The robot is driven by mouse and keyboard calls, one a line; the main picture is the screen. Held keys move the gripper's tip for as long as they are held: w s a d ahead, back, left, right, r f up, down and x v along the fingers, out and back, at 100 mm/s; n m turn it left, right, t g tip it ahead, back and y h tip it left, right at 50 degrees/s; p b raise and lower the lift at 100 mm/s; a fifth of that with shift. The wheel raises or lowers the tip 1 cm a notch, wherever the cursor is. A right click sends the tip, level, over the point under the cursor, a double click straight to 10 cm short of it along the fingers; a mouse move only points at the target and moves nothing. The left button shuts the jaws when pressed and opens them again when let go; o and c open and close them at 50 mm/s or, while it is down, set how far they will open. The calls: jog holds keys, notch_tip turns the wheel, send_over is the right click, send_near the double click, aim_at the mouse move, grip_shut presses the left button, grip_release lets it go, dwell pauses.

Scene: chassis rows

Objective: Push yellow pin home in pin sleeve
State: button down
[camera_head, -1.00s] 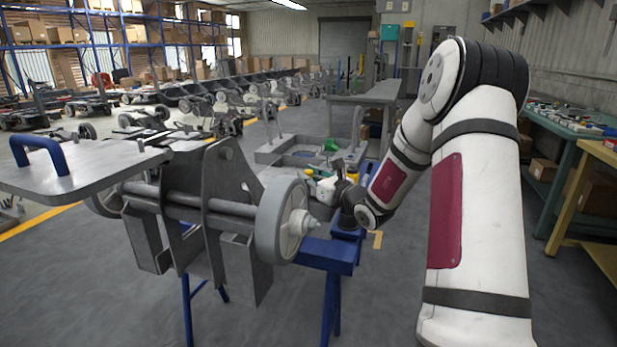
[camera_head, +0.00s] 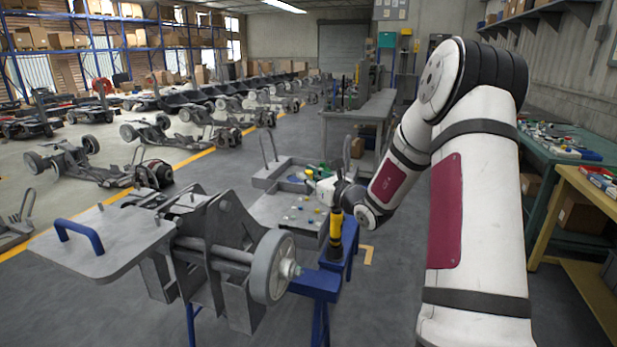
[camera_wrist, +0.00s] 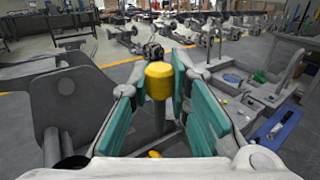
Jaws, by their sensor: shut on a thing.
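The yellow pin (camera_wrist: 159,80) shows in the wrist view as a yellow cylinder head above a grey shaft, between the teal finger pads of my gripper (camera_wrist: 157,88). My gripper is shut on it. In the head view my gripper (camera_head: 326,190) is beyond the wheel, near a blue stand. A yellow and black upright cylinder (camera_head: 336,226) shows just below it there; I cannot tell whether it is the same pin. I cannot make out the pin sleeve for certain, nor whether the shaft's lower end sits in anything.
A grey chassis assembly (camera_head: 205,245) with a wheel (camera_head: 271,266) and a blue-handled plate (camera_head: 105,242) stands at front left. A blue stand (camera_head: 318,283) is beside it. A grey tray (camera_head: 275,208) with small parts lies behind. Workbenches line the right. Floor is open at centre right.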

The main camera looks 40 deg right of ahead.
jog(key=s+r+p, duration=0.9)
jog(key=r+p, duration=0.2)
jog(key=r, duration=0.1)
jog(key=w+a+f+n+g+y, duration=0.1)
jog(key=w+a+n+y, duration=0.1)
jog(key=a, duration=1.2)
jog(key=w+a+n+g+y, duration=0.1)
jog(key=w+a+n+y, duration=0.2)
jog(key=a, duration=1)
jog(key=w+y, duration=0.2)
jog(key=w, duration=0.1)
jog(key=shift+w+a+f+y, duration=0.25)
jog(key=shift+a+f+y, duration=0.05)
jog(key=shift+a+f, duration=0.1)
